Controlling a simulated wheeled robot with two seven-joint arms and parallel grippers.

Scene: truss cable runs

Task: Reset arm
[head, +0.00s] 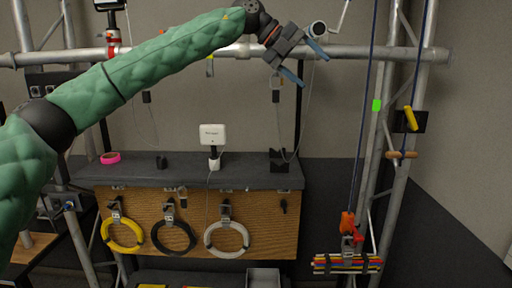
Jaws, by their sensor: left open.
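My left gripper (304,64) is raised at the top of the head view, at the end of my green-sleeved left arm (150,68). Its two blue-tipped fingers are apart and nothing shows between them. It appears in front of the horizontal truss pipe (380,53); I cannot tell whether it touches the pipe. My right gripper is not in view.
A dark bench (240,178) stands below, with a white device (212,138) and a pink tape roll (110,158) on it. Yellow (123,249), black and white cable coils hang on its front. A cable bundle (346,264) hangs from a blue rope at right.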

